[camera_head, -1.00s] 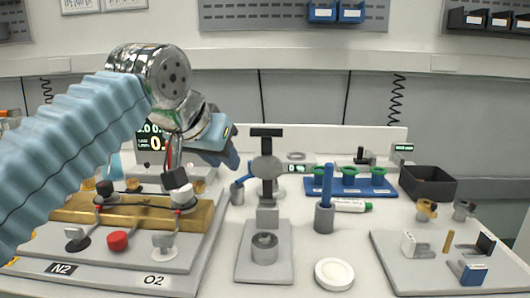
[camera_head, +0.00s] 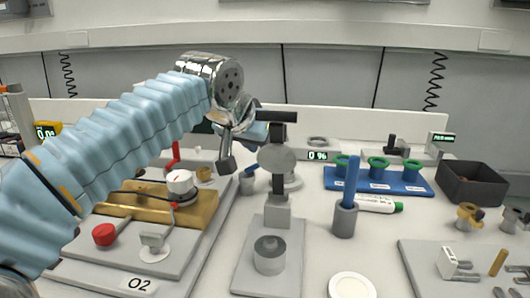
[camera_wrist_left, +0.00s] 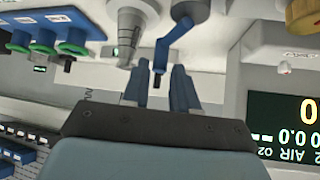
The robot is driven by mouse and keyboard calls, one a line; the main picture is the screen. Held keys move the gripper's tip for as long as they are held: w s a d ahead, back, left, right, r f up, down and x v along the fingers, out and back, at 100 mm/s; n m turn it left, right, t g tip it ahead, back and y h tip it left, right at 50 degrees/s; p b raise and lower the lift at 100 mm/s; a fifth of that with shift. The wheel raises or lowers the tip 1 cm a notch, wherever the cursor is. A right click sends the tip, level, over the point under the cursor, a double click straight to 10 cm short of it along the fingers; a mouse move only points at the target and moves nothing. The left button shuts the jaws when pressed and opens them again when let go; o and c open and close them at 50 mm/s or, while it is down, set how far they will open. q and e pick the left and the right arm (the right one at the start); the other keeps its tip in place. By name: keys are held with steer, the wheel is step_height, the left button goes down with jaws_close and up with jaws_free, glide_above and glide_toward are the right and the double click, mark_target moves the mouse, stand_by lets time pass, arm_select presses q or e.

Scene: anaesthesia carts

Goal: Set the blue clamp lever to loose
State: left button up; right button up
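The blue clamp lever (camera_wrist_left: 172,42) shows in the left wrist view as a bent blue bar on a grey post, with a dark tip. In the head view this small lever (camera_head: 251,171) sits behind the grey clamp stand (camera_head: 279,208), low and partly covered. My left gripper (camera_wrist_left: 160,88) is open in the left wrist view, its two blue-grey fingers on either side of the lever's end in the picture. Whether they touch it I cannot tell. In the head view its fingers are hidden behind the stand. My right gripper is not in view.
A blue rod in a grey holder (camera_head: 345,219) stands right of the stand. Behind it is a blue rack (camera_head: 390,184) with green rings. The gas panel (camera_head: 190,246) with its brass block (camera_head: 204,205) lies left, under my left arm. A black bin (camera_head: 472,188) stands right.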

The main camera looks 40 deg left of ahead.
arm_select(q)
steer(key=shift+x, duration=1.8)
jaws_close()
steer(key=shift+s+d+m+h, duration=0.1)
steer(key=shift+d+m+h, duration=0.25)
steer(key=shift+m+h, duration=0.25)
jaws_free()
